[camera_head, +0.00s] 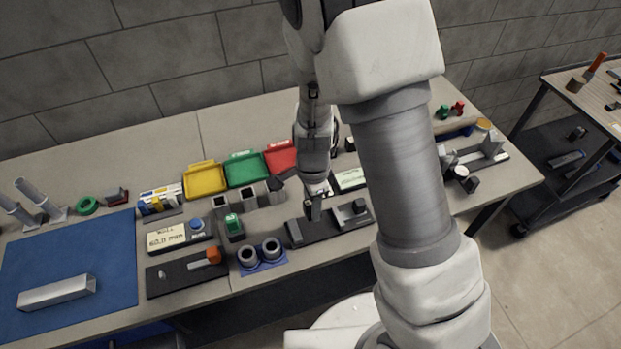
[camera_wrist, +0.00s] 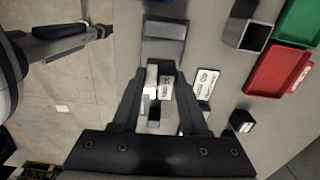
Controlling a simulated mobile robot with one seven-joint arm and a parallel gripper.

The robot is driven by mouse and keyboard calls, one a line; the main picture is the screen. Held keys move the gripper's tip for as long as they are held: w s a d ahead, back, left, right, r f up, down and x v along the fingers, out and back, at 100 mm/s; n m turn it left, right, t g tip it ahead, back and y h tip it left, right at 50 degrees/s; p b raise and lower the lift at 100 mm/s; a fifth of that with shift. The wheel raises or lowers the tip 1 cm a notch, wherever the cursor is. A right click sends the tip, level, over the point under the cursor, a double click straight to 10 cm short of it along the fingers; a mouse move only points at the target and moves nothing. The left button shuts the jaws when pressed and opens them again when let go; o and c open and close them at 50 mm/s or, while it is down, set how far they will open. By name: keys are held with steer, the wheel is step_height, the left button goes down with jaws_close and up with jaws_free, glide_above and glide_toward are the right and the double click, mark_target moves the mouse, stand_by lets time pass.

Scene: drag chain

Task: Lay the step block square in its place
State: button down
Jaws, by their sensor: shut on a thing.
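My gripper (camera_head: 315,205) points down over a dark base plate (camera_head: 326,231) near the table's front edge. In the wrist view my gripper (camera_wrist: 158,72) has its fingertips close together, shut on a small grey metal piece (camera_wrist: 152,78), which appears to be the step block. The fingers hide much of it, so I cannot tell its exact tilt or whether it touches the plate.
Blue-based twin rings (camera_head: 262,254) stand left of the plate. Yellow (camera_head: 204,180), green (camera_head: 245,169) and red (camera_head: 280,157) trays stand behind. A white labelled panel (camera_head: 350,179) lies behind the plate. A blue mat (camera_head: 70,260) with a metal bar covers the left side.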

steer(key=shift+w+r, duration=0.2)
stand_by(0.5)
steer(key=b, duration=0.4)
glide_above(311, 228)
steer(key=shift+f, duration=2.6)
steer(key=shift+f+b, duration=0.9)
steer(key=shift+f, duration=0.5)
steer(key=shift+c, duration=1.8)
jaws_free()
step_height(311, 228, up, 16)
steer(key=shift+r+p, duration=0.15)
steer(key=shift+p, duration=1.1)
steer(key=shift+r, duration=0.6)
